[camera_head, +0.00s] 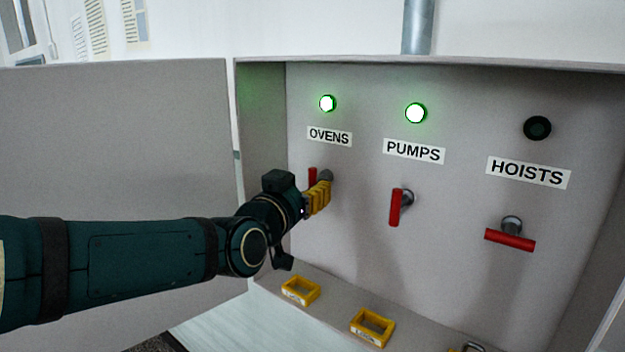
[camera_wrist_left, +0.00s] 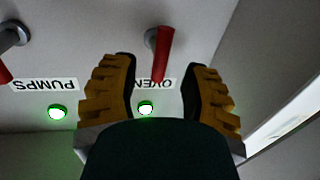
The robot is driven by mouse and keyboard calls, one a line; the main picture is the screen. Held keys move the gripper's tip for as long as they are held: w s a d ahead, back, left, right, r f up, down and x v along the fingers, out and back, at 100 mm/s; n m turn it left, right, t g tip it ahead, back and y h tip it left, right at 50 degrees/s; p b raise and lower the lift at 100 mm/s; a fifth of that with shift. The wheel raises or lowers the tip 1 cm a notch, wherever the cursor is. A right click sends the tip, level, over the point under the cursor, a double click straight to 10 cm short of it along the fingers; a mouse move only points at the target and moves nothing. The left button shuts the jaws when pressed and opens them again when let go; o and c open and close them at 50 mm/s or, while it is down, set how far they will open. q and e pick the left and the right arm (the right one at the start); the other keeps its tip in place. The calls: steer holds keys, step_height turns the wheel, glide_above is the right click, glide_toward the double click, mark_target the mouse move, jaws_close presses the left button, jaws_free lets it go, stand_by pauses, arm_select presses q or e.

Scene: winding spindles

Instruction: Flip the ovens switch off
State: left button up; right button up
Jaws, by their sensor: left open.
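The ovens switch has a red handle (camera_head: 312,176) standing upright under the OVENS label (camera_head: 329,136), partly hidden by my gripper. The ovens lamp (camera_head: 327,103) above it glows green. My left gripper (camera_head: 322,192), with yellow fingers, is open right at this switch. I see no clear contact with either finger. My right gripper is in neither view.
The pumps switch (camera_head: 396,207) has an upright handle and a lit green lamp (camera_head: 415,113). The hoists switch (camera_head: 510,240) is horizontal, its lamp (camera_head: 537,128) dark. The open door (camera_head: 120,140) stands left, behind my arm.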

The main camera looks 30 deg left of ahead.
mark_target(311, 183)
arm_select(q)
steer(key=shift+w+a, duration=0.2)
steer(key=shift+w, duration=1.55)
jaws_close()
